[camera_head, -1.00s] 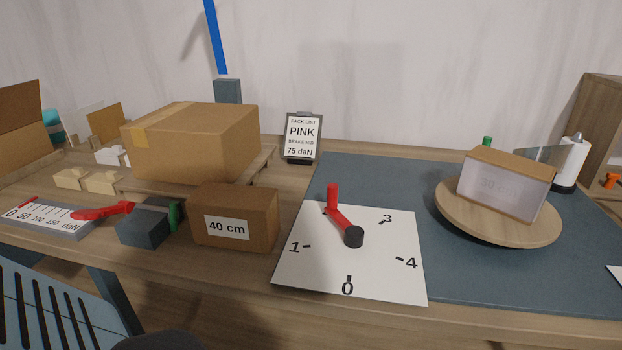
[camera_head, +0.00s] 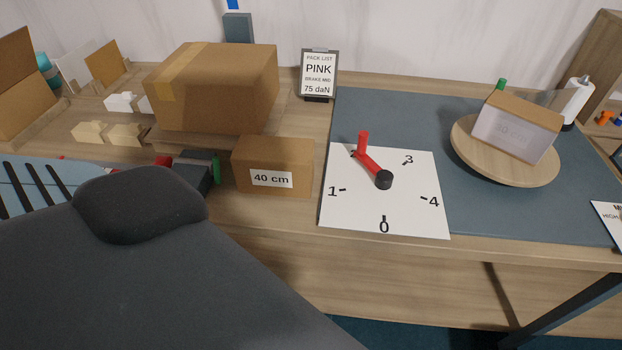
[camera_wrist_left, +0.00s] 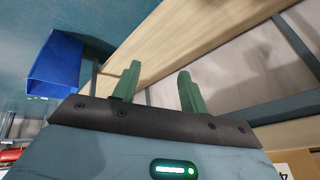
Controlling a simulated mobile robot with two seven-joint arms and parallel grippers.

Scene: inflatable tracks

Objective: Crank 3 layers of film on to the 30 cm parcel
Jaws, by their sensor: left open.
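The 30 cm parcel (camera_head: 515,128) sits on a round wooden turntable (camera_head: 530,174) at the right, with whitish film over its front that blurs the label. A red crank (camera_head: 367,158) with a black hub lies on a white dial board (camera_head: 340,215) marked 0, 1, 3 and 4. Its upright red handle stands near the upper left and hides the mark there. My left gripper (camera_wrist_left: 157,90) shows in the left wrist view, with two green fingers apart and nothing between them. It is not visible in the head view. My right gripper is not in view.
A 40 cm box (camera_head: 290,158) stands left of the dial board, in front of a large taped carton (camera_head: 220,90). A pack list sign (camera_head: 319,75) reads PINK, 75 daN. A film roll (camera_head: 577,102) stands behind the parcel. A blue bin (camera_wrist_left: 56,66) shows in the wrist view.

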